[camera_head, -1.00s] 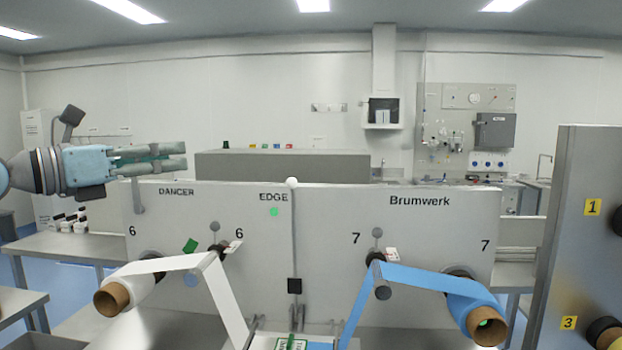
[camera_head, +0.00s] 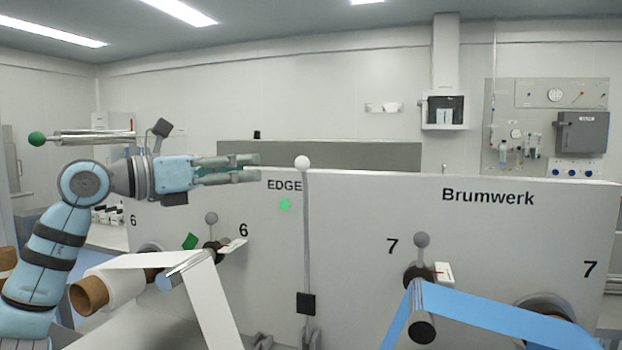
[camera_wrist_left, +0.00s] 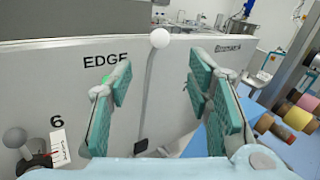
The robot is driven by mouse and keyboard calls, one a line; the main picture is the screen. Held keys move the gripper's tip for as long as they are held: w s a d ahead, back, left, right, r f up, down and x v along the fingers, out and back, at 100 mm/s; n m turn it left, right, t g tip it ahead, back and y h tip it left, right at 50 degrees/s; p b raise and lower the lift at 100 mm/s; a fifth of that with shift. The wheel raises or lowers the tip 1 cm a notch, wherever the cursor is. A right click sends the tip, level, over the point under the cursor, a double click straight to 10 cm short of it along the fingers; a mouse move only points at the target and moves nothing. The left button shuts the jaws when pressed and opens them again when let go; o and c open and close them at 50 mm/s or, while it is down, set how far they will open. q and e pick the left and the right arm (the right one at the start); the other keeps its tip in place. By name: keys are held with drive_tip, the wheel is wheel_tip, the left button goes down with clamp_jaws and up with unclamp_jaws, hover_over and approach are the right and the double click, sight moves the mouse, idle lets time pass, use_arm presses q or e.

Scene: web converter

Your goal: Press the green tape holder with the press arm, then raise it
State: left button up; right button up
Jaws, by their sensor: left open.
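My left gripper (camera_head: 258,168) is open and empty, its fingers pointing right towards a white ball knob (camera_head: 302,163). The knob tops a thin upright grey rod (camera_head: 305,235) on the machine panel, with a black block (camera_head: 306,303) low on it; this looks like the press arm. In the left wrist view the white knob (camera_wrist_left: 160,38) shows between and beyond the open fingers (camera_wrist_left: 160,68), apart from them. The green tape holder cannot be made out with certainty; a small green tab (camera_head: 190,241) shows by the left roller. My right gripper is not in view.
The panel (camera_head: 350,240) carries a white web (camera_head: 212,300) from a roll at left and a blue web (camera_head: 500,310) at right. A green-ended metal rod (camera_head: 37,139) shows at far left.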

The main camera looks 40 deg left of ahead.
sight(296, 163)
use_arm(q)
drive_tip(key=p+x, duration=0.4)
drive_tip(key=x, duration=0.1)
drive_tip(key=r+p+x, duration=0.1)
drive_tip(key=p+x, duration=0.1)
drive_tip(key=shift+w+d, duration=0.15)
drive_tip(key=shift+w, duration=0.1)
drive_tip(key=x, duration=0.2)
drive_tip(key=p+x, duration=0.2)
drive_tip(key=x, duration=0.1)
drive_tip(key=shift+w+f, duration=0.3)
drive_tip(key=shift+w, duration=0.05)
drive_tip(key=shift+w+d+f, duration=0.1)
drive_tip(key=shift+w+d, duration=0.1)
drive_tip(key=shift+w, duration=0.3)
drive_tip(key=shift+s, duration=0.1)
drive_tip(key=shift+c, duration=0.8)
clamp_jaws()
